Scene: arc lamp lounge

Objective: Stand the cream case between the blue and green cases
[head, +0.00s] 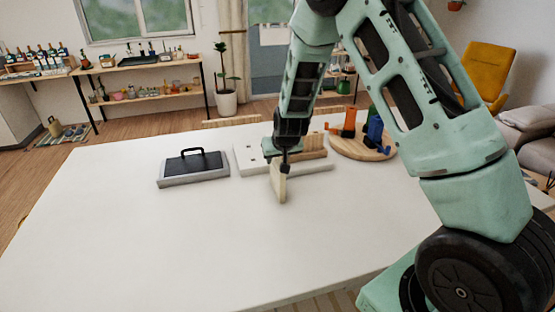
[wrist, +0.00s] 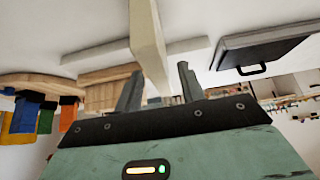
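The cream case (head: 280,185) is upright near the middle of the white table, seen nearly edge-on. My gripper (head: 284,163) is at its top, pointing down. In the wrist view the cream case (wrist: 148,35) runs between the two fingers of my gripper (wrist: 160,75). A gap shows beside the right finger, so the fingers look open around it. Whether its lower edge touches the table is unclear. The blue case (head: 375,128) and green case (head: 372,112) stand close together on a round wooden board at the back right. The wrist view also shows the blue (wrist: 22,118) and green (wrist: 45,118) ones.
Orange items (head: 349,122) stand on the round board (head: 362,150) beside them. A low white slab (head: 245,160) and a wooden block (head: 313,148) lie just behind my gripper. A dark flat case with a handle (head: 193,167) lies left. The front of the table (head: 150,240) is clear.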

